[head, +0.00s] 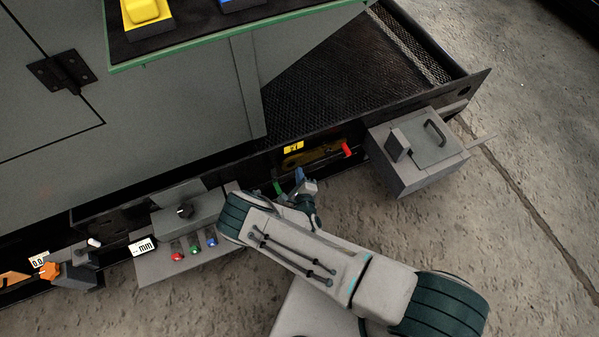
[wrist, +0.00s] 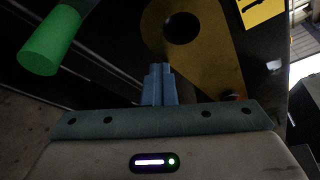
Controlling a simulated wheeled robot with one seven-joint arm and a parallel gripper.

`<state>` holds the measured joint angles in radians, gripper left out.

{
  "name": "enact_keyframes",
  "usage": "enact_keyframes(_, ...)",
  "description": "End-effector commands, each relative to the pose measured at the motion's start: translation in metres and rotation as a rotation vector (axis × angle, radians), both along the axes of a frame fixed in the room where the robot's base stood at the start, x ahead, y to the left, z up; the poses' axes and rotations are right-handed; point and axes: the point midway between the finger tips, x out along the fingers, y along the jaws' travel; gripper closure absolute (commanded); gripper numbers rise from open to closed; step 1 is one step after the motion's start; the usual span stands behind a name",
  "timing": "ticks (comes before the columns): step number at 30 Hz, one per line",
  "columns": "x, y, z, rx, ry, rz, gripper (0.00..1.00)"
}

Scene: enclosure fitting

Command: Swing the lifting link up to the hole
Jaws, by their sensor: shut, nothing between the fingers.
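A dull yellow plate (head: 318,157) with rounded edges, which looks like the lifting link, lies in a dark recess of the enclosure's low front rail. In the wrist view the plate (wrist: 208,55) has a large round dark hole near its upper end. A red peg or handle (head: 347,150) is at its right end in the head view. A green cylinder (wrist: 52,42) stands out left of the plate in the wrist view, and shows small in the head view (head: 277,188). My gripper (wrist: 160,70) is shut and empty, its blue fingertips in front of the plate's lower left edge; contact cannot be told. It also shows in the head view (head: 299,176).
A grey box with a handled lid (head: 420,150) juts out to the right. A control box with a knob and coloured buttons (head: 185,230) juts out to the left. A yellow label (head: 293,147) is above the plate. The concrete floor in front is open.

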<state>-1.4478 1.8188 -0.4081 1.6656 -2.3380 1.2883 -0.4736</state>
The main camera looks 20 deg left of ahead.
Motion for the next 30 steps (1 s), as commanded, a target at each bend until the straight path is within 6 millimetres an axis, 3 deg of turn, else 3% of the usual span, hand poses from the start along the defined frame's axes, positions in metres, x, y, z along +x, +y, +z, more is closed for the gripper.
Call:
enact_keyframes(1,-0.007,0.001,0.012,0.012,-0.016,0.009,1.00)
enact_keyframes(16,-0.092,-0.058,0.023,-0.004,0.000,-0.001,1.00)
enact_keyframes(22,-0.106,-0.066,0.024,-0.006,0.001,0.000,1.00)
enact_keyframes(30,-0.107,-0.067,0.024,-0.005,0.002,0.000,1.00)
